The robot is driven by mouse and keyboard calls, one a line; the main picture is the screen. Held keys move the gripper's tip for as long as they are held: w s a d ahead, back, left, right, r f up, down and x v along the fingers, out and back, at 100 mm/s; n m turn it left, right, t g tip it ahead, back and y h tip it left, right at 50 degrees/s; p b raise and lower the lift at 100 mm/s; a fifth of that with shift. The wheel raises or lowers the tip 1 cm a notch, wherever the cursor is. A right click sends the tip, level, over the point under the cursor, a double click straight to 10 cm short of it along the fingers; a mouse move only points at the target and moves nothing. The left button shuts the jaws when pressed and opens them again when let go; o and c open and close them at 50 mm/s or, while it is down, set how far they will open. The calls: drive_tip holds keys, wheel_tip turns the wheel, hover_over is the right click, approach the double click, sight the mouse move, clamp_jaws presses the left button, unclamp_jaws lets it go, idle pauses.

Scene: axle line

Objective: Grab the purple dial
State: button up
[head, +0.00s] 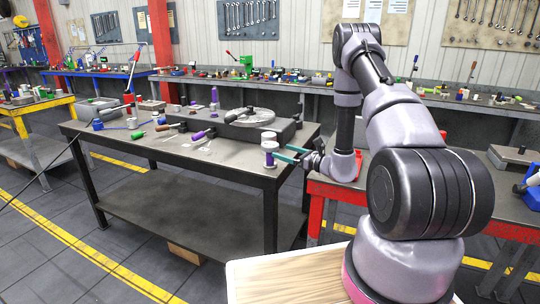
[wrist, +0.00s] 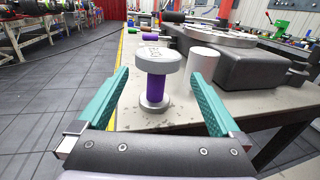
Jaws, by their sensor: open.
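The purple dial (wrist: 155,85) stands upright near the corner of the dark-framed table (head: 140,143). It has a purple stem, a wide grey-white cap with dark markings and a round grey base. It also shows in the head view (head: 268,155). My gripper (wrist: 160,76) is open, with one teal finger to the left of the dial and one to the right in the wrist view. The dial appears between the fingers, apart from both. In the head view my gripper (head: 277,153) reaches in from the right, its tips close to the dial.
A plain white cylinder (wrist: 202,64) stands just behind the dial, near the right finger. A dark block with a round metal plate (head: 250,116) lies behind it. A purple-handled tool (head: 200,135) and a green-handled one (head: 162,128) lie farther left. A red-framed table (head: 325,187) stands to the right.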

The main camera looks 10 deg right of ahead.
sight(271, 147)
drive_tip(key=x, duration=0.6)
drive_tip(key=shift+w+a+r, duration=0.1)
drive_tip(key=shift+w+a, duration=0.1)
drive_tip(key=shift+a, duration=0.15)
drive_tip(key=c, duration=1.4)
drive_tip(key=shift+c, duration=0.2)
drive_tip(key=shift+r, duration=0.1)
